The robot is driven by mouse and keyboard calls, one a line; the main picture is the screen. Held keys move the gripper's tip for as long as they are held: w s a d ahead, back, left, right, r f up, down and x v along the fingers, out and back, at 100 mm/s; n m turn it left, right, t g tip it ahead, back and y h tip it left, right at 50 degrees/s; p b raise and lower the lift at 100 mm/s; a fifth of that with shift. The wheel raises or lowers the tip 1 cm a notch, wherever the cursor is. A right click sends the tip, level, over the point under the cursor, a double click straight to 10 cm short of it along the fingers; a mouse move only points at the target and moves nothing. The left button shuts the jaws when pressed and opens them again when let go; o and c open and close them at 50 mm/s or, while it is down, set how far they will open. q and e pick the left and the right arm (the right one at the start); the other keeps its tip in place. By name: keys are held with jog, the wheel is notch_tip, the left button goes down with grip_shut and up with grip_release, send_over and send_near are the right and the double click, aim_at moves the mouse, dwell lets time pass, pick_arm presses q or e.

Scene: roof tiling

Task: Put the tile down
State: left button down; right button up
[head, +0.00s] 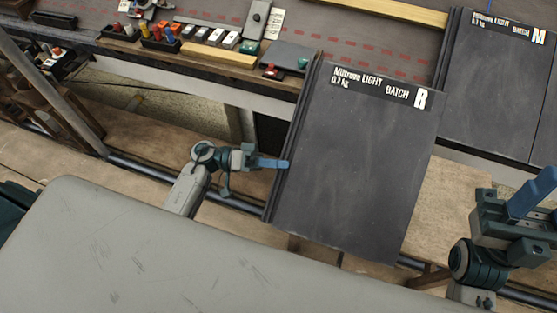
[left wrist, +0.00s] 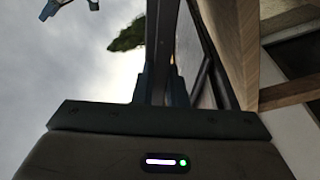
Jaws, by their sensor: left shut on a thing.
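A large dark grey tile (head: 352,165), labelled LIGHT BATCH R, is in the middle of the head view. My left gripper (head: 272,163) is shut on its left edge. In the left wrist view the tile's dark edge (left wrist: 160,50) stands between the fingers. The tile covers part of the roof edge and boards below; I cannot tell whether it touches them. My right gripper (head: 533,195) is at the right, apart from the tile, with its blue fingers apart and nothing seen between them.
Another dark tile, labelled M (head: 500,85), lies at the upper right. Grey underlay with red dashes (head: 350,45) runs along the back. A wooden batten (head: 218,55), a small grey plate (head: 290,57) and several small tools and parts lie left of the tile. Wooden boards (head: 455,205) are below.

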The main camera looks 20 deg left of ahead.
pick_arm(q)
jog(key=shift+f, duration=0.2)
jog(key=c, duration=1.5)
grip_release()
